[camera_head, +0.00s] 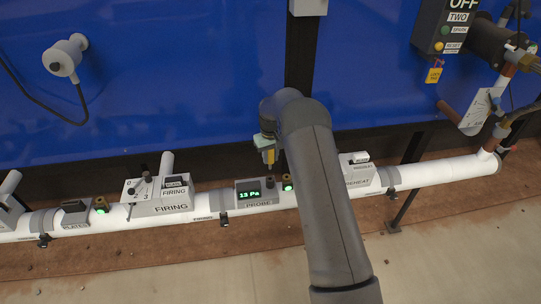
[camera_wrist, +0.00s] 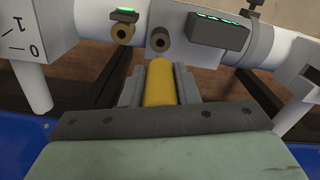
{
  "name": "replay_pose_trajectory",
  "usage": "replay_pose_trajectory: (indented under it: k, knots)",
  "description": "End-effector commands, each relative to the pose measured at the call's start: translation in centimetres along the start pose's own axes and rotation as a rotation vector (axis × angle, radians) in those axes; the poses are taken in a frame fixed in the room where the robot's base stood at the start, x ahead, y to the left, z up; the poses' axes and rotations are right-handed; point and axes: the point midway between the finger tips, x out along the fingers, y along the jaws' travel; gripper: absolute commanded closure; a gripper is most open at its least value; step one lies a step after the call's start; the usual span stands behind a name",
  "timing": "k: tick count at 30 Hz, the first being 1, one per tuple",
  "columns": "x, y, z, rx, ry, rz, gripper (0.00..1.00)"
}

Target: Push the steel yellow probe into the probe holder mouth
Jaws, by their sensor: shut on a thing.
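The yellow probe (camera_wrist: 159,84) is between the grey fingers of my gripper (camera_wrist: 160,88) in the wrist view. Its far end points toward a dark round mouth (camera_wrist: 160,41) on the white pipe, which I take as the probe holder mouth. In the head view the yellow probe (camera_head: 269,156) shows at my gripper (camera_head: 267,148), above the box marked PROBE (camera_head: 257,204). My arm hides part of this area.
Beside the mouth are a yellow ring fitting (camera_wrist: 122,33) with a green light and a box with a green display (camera_wrist: 220,31). The white pipe (camera_head: 437,174) runs across, with a FIRING box (camera_head: 172,205) left and a PREHEAT box (camera_head: 357,175) right. A blue wall (camera_head: 170,70) stands behind.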

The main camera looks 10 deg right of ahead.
Motion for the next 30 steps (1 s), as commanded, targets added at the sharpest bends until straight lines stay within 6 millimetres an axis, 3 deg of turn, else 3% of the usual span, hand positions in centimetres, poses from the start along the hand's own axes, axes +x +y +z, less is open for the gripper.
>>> replay_pose_trajectory:
  k: [12, 30]
  knots:
    - [4.0, 0.0, 0.0, 0.000, 0.001, 0.000, 0.97]
    - [4.3, 0.0, 0.0, 0.000, 0.001, 0.000, 0.97]
